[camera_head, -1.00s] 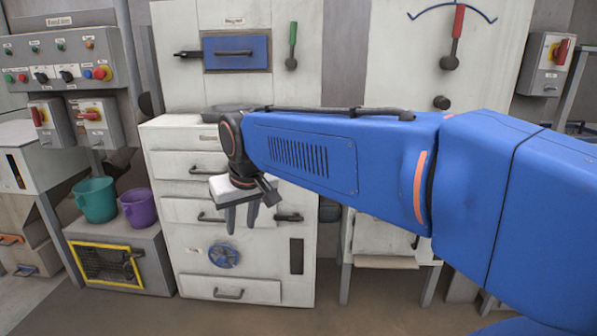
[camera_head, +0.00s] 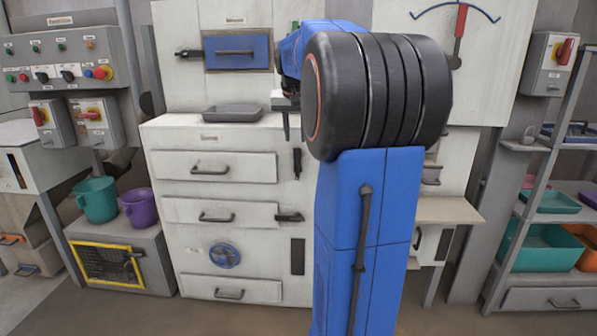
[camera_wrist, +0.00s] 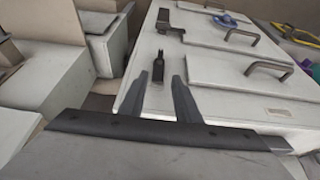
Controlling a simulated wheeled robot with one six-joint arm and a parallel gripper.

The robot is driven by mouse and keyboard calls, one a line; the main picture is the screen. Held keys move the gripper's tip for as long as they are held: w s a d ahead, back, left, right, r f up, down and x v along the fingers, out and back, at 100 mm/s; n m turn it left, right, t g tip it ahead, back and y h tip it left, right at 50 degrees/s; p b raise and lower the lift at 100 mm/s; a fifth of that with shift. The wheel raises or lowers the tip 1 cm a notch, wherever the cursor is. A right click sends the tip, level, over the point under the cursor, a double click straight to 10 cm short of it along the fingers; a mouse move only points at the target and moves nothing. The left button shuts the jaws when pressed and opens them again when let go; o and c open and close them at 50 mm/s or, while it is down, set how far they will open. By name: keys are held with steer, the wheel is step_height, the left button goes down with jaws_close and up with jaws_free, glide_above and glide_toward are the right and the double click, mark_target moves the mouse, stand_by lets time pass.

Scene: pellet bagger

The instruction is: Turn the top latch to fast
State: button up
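The top latch (camera_head: 297,163) is a small black bar at the right of the top drawer (camera_head: 215,167). It stands upright; in the wrist view the latch (camera_wrist: 156,68) lies just beyond my fingertips. A second black latch (camera_head: 289,217), beside the drawer below, lies level, and it also shows in the wrist view (camera_wrist: 169,25). My gripper (camera_head: 286,128) points down in front of the cabinet's upper right part, above the top latch. In the wrist view my gripper's fingers (camera_wrist: 167,72) are apart with nothing between them. Contact with the latch is not seen.
A grey tray (camera_head: 232,113) sits on the cabinet top. Drawer handles (camera_head: 210,170) stick out left of the latches. A blue handwheel (camera_head: 224,256) is lower down. A shelf with bins (camera_head: 540,248) stands at right. My arm hides the area right of the latches.

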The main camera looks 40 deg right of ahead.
mark_target(297, 165)
steer(key=x, duration=1.7)
steer(key=shift+f, duration=0.1)
steer(key=c, duration=0.7)
